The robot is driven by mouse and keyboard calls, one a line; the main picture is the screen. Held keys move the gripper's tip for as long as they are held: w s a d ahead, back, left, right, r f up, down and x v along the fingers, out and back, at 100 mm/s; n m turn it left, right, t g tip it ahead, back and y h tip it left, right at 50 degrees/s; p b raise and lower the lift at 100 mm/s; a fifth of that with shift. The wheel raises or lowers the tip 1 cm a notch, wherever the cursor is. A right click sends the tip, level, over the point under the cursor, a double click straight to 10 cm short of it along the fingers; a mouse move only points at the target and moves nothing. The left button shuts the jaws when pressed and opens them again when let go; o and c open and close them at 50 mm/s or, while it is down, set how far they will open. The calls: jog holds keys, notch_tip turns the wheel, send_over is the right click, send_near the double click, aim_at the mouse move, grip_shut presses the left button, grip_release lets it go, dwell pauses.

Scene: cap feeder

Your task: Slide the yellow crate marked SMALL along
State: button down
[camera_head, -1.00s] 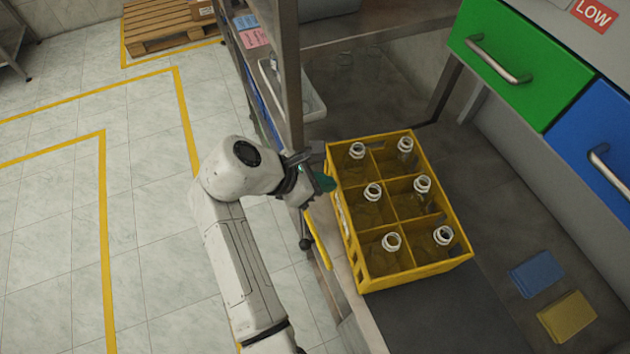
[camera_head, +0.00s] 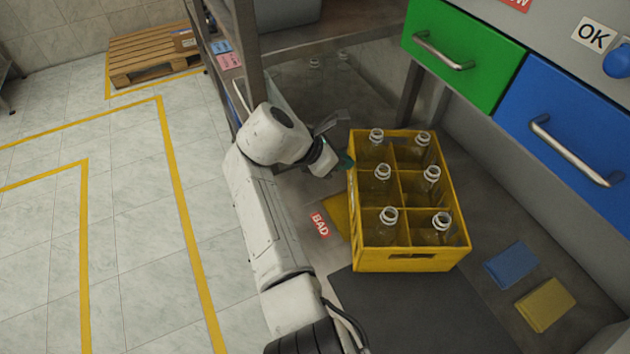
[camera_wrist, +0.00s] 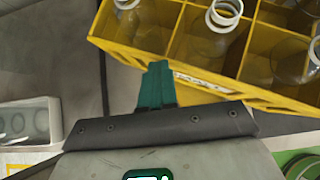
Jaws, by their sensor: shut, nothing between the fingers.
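The yellow crate (camera_head: 400,260) stands upright on the grey counter in the head view, with several clear bottles in its compartments. Its near wall also shows in the wrist view (camera_wrist: 125,54), with a small white label too blurred to read. My gripper (camera_head: 347,160) is at the crate's left side, near its far left corner. Its teal fingers (camera_wrist: 157,88) are shut and empty, with the tips at or very near the crate wall. I cannot tell whether they touch it.
A red BAD label (camera_head: 320,225) and a yellow patch (camera_head: 337,215) lie left of the crate. A dark mat (camera_head: 400,310) lies in front. Blue (camera_head: 511,264) and yellow (camera_head: 545,304) pads lie right. A metal shelf post (camera_head: 247,50) stands behind my arm.

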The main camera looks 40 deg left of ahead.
aim_at(374, 153)
jog(key=w+d, duration=0.1)
jog(key=w, duration=0.1)
jog(key=w+d+b, duration=0.1)
jog(key=w, duration=0.1)
jog(key=w+d, duration=0.1)
jog(key=w, duration=0.1)
jog(key=shift+w+f, duration=0.3)
jog(key=shift+w, duration=0.05)
jog(key=shift+a+r, duration=0.15)
dwell(0.4)
jog(key=shift+s, duration=0.1)
